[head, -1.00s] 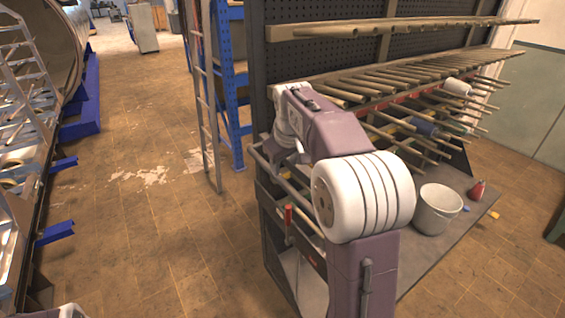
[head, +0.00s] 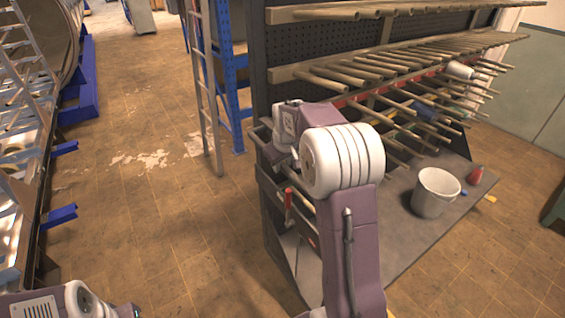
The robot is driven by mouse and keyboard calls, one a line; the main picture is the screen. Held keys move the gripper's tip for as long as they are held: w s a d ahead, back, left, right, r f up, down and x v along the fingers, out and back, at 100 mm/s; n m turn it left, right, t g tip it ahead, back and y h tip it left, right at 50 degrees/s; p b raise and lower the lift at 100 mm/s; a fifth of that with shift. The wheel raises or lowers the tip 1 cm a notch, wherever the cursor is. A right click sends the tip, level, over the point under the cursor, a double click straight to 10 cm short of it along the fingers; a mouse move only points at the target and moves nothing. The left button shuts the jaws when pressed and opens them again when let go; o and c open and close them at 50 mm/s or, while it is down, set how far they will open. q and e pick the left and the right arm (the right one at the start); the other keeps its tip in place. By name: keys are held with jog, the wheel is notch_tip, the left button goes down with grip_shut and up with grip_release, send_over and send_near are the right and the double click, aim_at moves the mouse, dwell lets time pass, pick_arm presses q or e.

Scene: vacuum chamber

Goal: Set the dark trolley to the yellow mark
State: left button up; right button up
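The dark trolley (head: 258,75) is a tall perforated panel with rows of rods on a low grey base, standing right of centre. A grey bar handle (head: 262,150) runs along its near left end. My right arm reaches up from the bottom, and its wrist with the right gripper (head: 280,141) is at this handle. The fingers are mostly hidden, so I cannot tell whether they are closed around the bar. A small yellow patch (head: 490,198) lies on the floor beside the base's right edge; I cannot tell if it belongs to the yellow mark. My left gripper is out of view.
A white bucket (head: 436,192) and a red bottle (head: 475,174) stand on the trolley's base. A ladder (head: 205,90) leans at a blue rack (head: 233,105) behind it. Metal framework with blue feet (head: 60,215) lines the left. The tiled floor between is clear.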

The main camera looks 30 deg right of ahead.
grip_shut()
dwell(1.2)
